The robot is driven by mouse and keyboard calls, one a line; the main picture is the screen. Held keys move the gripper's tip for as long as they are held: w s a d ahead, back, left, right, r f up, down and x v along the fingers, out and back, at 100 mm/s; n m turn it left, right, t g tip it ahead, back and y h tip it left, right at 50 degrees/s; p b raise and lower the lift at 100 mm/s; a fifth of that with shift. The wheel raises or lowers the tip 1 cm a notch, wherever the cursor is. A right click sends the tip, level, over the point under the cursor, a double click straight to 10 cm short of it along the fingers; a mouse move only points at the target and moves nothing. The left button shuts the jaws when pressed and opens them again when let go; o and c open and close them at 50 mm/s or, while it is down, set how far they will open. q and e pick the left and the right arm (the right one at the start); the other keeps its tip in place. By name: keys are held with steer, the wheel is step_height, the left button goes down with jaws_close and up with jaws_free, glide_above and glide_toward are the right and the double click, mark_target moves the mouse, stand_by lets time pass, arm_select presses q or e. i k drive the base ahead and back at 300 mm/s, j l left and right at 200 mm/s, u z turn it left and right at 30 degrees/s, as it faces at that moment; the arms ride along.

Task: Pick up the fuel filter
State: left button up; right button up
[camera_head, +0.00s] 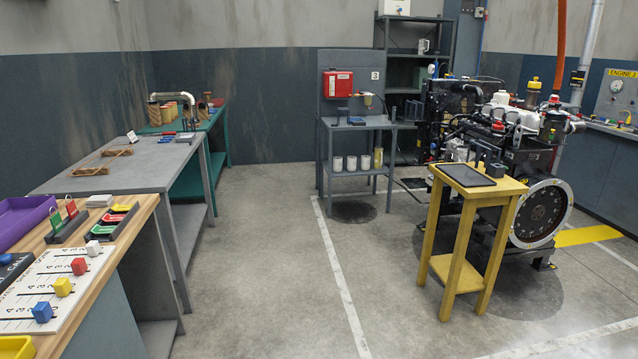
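Neither of my grippers is in view. I cannot tell for certain which thing is the fuel filter. A small fitting with a yellowish bowl (368,99) hangs on the panel of the grey workstand at the back. On that stand's lower shelf stand several white canisters (351,163) in a row. A clear yellowish cylinder (378,158) stands at the right end of the row. All of these are far away and small. Nothing is holding them.
The grey workstand (325,122) carries a red box (338,84). A yellow stand (509,187) and a black engine (536,150) are at right. A wooden bench (112,250) and a grey table (75,178) line the left. The floor (270,260) between is clear.

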mark_target(338, 161)
steer(key=i+u, duration=0.1)
steer(key=i, duration=1)
steer(key=i+l+u, duration=0.1)
steer(key=i, duration=0.95)
steer(key=i+z, duration=0.15)
steer(key=i, duration=0.4)
steer(key=i+z, duration=0.15)
steer(key=i, duration=0.4)
steer(key=i+j+z, duration=0.15)
steer(key=i, duration=0.35)
steer(key=i+j+z, duration=0.15)
steer(key=i, duration=0.4)
steer(key=j, duration=0.1)
